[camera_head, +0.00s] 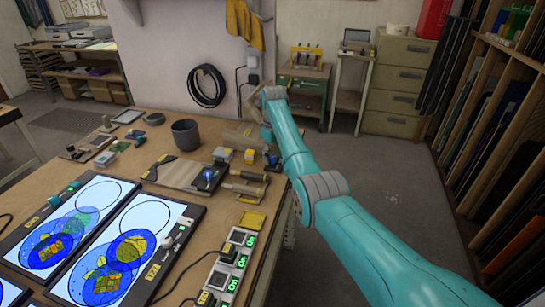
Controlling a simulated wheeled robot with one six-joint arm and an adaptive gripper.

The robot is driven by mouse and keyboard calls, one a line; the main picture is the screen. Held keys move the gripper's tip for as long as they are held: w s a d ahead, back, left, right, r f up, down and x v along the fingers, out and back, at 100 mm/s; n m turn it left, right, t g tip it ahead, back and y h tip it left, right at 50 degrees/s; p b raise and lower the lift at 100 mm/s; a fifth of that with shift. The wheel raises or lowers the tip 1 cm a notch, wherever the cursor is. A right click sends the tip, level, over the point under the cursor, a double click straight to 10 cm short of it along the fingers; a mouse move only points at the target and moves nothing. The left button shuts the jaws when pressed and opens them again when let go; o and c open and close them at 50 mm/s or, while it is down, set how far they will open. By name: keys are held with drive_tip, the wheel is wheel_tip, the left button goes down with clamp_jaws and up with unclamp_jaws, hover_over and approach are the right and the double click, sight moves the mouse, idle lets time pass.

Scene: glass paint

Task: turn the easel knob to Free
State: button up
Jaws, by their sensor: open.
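I cannot make out an easel knob or a Free marking for certain. A small pale knob-like part (184,221) shows at the right edge of the nearer light panel. My teal arm reaches in from the lower right. What looks like my dark gripper (272,160) hangs partly behind the forearm, over the right edge of the workbench. It is apart from the light panels, and its fingers are too small to see clearly. I see nothing held in it.
The workbench (118,168) carries light panels (115,275) with coloured circles, a dark pot (185,134), hand tools and a power strip (228,277) with lit green switches. Drawers (397,85) stand behind, and a rack of sheets (490,120) at right.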

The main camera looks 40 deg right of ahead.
drive_tip(key=shift+f, duration=0.35)
clamp_jaws()
drive_tip(key=shift+m, duration=0.3)
drive_tip(key=m, duration=1.1)
drive_tip(key=shift+a+m, duration=0.1)
drive_tip(key=shift+m, duration=0.2)
idle(0.5)
